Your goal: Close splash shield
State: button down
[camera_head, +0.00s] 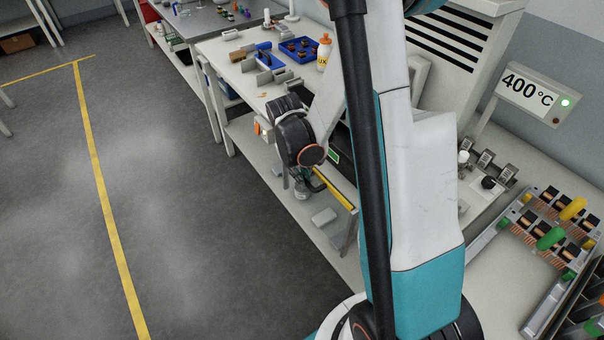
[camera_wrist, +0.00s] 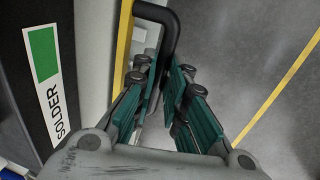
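The splash shield appears to be the panel with a yellow edge (camera_wrist: 123,45) and a black bar handle (camera_wrist: 171,32) in the wrist view. My gripper (camera_wrist: 162,78) has its teal-padded fingers on either side of the handle's near end. The gap between the pads is narrow, and I cannot tell whether they press on the bar. In the head view my gripper (camera_head: 303,188) hangs low at the front of the bench, beside the yellow edge (camera_head: 334,190). My arm hides much of the shield there.
A dark panel marked SOLDER (camera_wrist: 40,85) stands left of the yellow edge. A bench (camera_head: 232,72) holds a blue tray (camera_head: 300,57) and a bottle (camera_head: 324,52). A 400°C display (camera_head: 527,92) and a connector rack (camera_head: 550,230) are at right. Floor at left (camera_head: 180,220) is clear.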

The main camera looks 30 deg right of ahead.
notch_tip(320, 180, up, 27)
jog(key=p, duration=1.6)
jog(key=shift+r, duration=0.15)
jog(key=c, duration=2.3)
grip_release()
jog(key=o, duration=0.7)
notch_tip(320, 180, up, 12)
jog(key=a, duration=0.2)
jog(key=shift+a, duration=0.15)
jog(key=shift+s+a+f, duration=0.1)
jog(key=shift+s+f, duration=0.05)
jog(key=shift+f, duration=0.05)
